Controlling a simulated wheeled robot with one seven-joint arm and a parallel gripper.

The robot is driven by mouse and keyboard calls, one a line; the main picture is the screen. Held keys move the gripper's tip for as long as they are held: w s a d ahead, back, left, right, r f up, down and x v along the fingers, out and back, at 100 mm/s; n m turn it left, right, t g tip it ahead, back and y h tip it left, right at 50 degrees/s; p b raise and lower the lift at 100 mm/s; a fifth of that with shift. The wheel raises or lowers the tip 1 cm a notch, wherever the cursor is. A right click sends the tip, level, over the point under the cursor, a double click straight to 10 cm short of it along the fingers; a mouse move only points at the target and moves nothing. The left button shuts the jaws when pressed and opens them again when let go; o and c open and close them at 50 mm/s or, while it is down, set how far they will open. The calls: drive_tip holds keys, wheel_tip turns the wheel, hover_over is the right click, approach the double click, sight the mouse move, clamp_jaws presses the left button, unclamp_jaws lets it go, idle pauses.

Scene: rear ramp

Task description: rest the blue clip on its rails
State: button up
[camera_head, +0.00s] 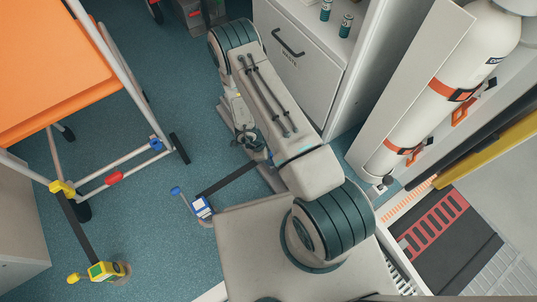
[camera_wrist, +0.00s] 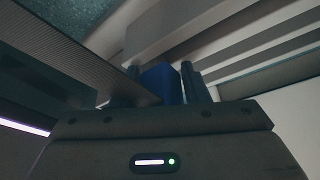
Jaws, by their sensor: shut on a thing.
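The blue clip (camera_wrist: 161,82) shows in the wrist view as a dark blue block between the two dark fingers of my gripper (camera_wrist: 162,92). My gripper is shut on it. A wide ribbed black strap (camera_wrist: 85,60) runs from the clip toward the upper left of this view. In the head view the strap (camera_head: 228,180) runs from a blue-and-white reel (camera_head: 201,206) on the floor up to my wrist. My arm hides most of the gripper and clip there. I cannot tell which parts are the clip's rails, nor whether the clip touches them.
An orange-topped cart (camera_head: 60,65) stands at left. A yellow reel (camera_head: 105,271) has its strap running to a yellow clip (camera_head: 62,188) at the cart frame. A white cabinet (camera_head: 300,55) and a strapped gas cylinder (camera_head: 440,95) are at right. Blue floor lies open between cart and arm.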

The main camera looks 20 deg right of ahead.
drive_tip(key=shift+f, duration=0.45)
drive_tip(key=o, duration=1.1)
drive_tip(key=shift+f, duration=0.15)
drive_tip(key=shift+s+a, duration=0.2)
drive_tip(key=p+v, duration=0.2)
drive_tip(key=v, duration=0.3)
drive_tip(key=p+v, duration=0.2)
drive_tip(key=v, duration=0.3)
drive_tip(key=d+p+v, duration=0.1)
drive_tip(key=p+v, duration=0.1)
drive_tip(key=v, duration=0.3)
drive_tip(key=shift+w, duration=0.4)
